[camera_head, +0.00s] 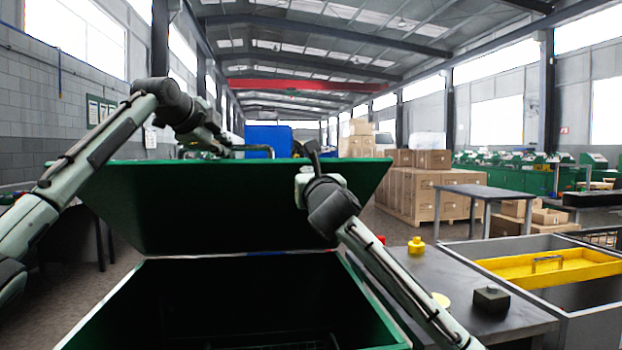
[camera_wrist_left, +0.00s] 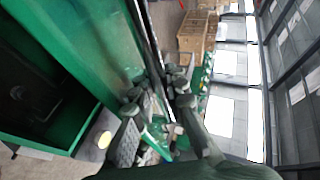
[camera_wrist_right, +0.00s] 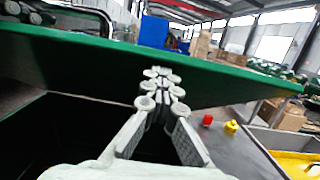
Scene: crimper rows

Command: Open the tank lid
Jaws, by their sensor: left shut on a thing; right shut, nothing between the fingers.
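The green tank (camera_head: 390,335) stands in front of me with its dark inside showing. Its green lid (camera_head: 230,205) is raised steeply on the far side, above the open top; it also shows in the right wrist view (camera_wrist_right: 215,95). My left gripper (camera_head: 233,150) is at the lid's upper edge, shut on the lid handle (camera_head: 262,148), which is partly hidden by the lid and fingers. The left wrist view shows the left gripper (camera_wrist_left: 172,80) beside the lid. My right gripper (camera_head: 307,158) is shut and empty, in front of the lid's inner face toward its right side.
A dark table (camera_head: 480,325) right of the tank holds a yellow knobbed part (camera_head: 416,245), a red part (camera_head: 381,239) and a dark block (camera_head: 491,298). A grey bin with a yellow tray (camera_head: 550,268) stands further right. Stacked cartons (camera_head: 425,190) are behind.

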